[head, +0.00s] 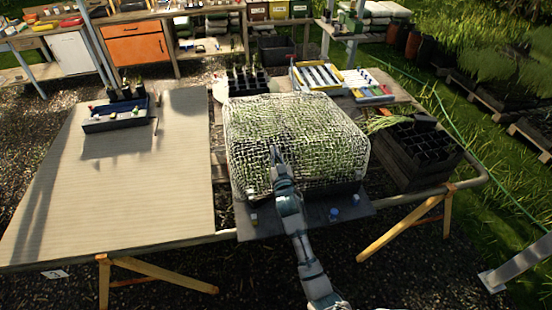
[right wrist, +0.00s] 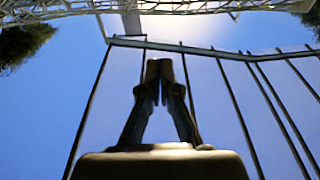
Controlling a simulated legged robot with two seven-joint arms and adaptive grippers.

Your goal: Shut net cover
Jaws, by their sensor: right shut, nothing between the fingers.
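The net cover (head: 330,135) is a pale mesh dome over green seedlings, in the middle of the table in the head view. It looks lowered over the tray of plants, with a dark edge (head: 335,192) showing below it at the front. My right gripper (head: 275,150) is in front of the mesh, near its middle left. Whether it touches the net cannot be told. In the right wrist view its fingers (right wrist: 159,68) are together and empty, against blue sky and a frame. My left gripper is not in view.
A wooden board (head: 150,190) fills the left of the table, with a blue tray (head: 115,113) on it. Dark crates (head: 418,150) stand to the right. A black cell tray (head: 248,82) and a yellow-edged tray (head: 318,77) are behind. Small knobs (head: 334,214) sit along the front edge.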

